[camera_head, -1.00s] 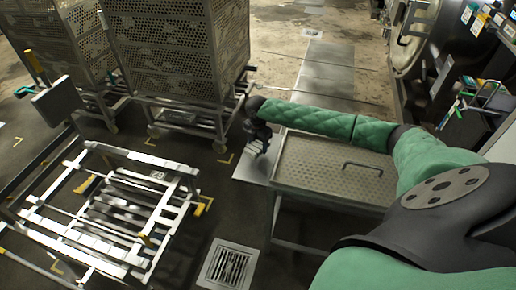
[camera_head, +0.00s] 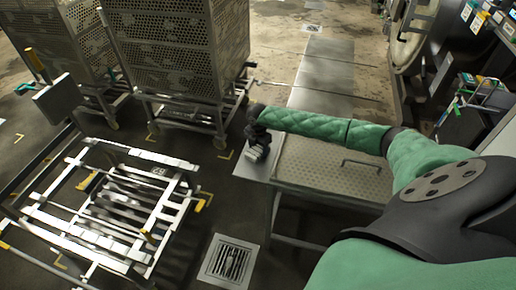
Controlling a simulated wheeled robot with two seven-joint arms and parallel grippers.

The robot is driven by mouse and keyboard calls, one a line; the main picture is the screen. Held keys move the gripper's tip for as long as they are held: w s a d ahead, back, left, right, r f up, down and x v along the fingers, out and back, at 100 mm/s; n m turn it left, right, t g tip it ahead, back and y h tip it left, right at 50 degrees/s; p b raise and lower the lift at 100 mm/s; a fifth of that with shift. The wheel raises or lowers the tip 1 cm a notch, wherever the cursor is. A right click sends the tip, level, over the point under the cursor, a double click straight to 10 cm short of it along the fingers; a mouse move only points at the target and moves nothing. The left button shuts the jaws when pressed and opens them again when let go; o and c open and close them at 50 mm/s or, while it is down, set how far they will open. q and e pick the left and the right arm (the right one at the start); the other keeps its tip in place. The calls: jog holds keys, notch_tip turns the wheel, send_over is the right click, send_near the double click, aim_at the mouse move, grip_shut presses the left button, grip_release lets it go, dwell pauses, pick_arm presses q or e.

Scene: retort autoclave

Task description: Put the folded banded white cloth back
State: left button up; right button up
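My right arm, in a green sleeve, reaches in from the lower right. Its dark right gripper (camera_head: 258,151) hangs over the pale plate (camera_head: 247,168) at the left end of the perforated metal table (camera_head: 325,170). A small pale grey patch shows at the fingertips. It is too small to tell whether it is the folded banded white cloth or part of the gripper, and I cannot tell whether the fingers are open or shut. I cannot make out the cloth for certain anywhere else. My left gripper is not in view.
A metal roller frame (camera_head: 141,154) stands at the left, with a dark panel (camera_head: 57,100) beside it. Perforated crates on a wheeled trolley (camera_head: 180,60) stand behind. A floor drain (camera_head: 229,262) lies in front. A small cart (camera_head: 480,95) stands at the right.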

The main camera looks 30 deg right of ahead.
jog(key=o, duration=0.4)
jog(key=shift+o, duration=0.2)
